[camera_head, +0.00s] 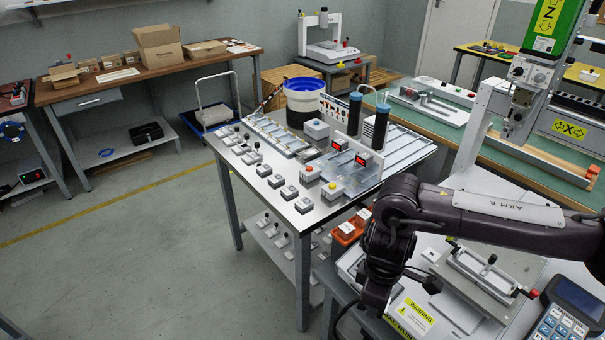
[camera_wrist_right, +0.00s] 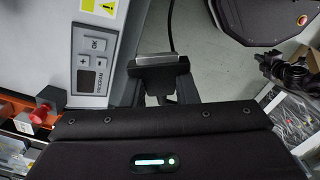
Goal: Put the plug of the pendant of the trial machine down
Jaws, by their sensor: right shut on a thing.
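In the right wrist view, my right gripper (camera_wrist_right: 158,88) is shut on a black plug (camera_wrist_right: 158,72) with a flat grey metal end. A black cable (camera_wrist_right: 170,28) runs up from it past the top edge. A handheld pendant (camera_head: 567,309) with a dark screen and keys lies at the lower right of the head view. Whether the cable leads to it is not visible. My left gripper is not in view.
A clamp fixture (camera_head: 487,270) stands on the near bench. A metal table (camera_head: 300,212) with small switch boxes is left of my arm. The floor (camera_head: 120,240) is clear.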

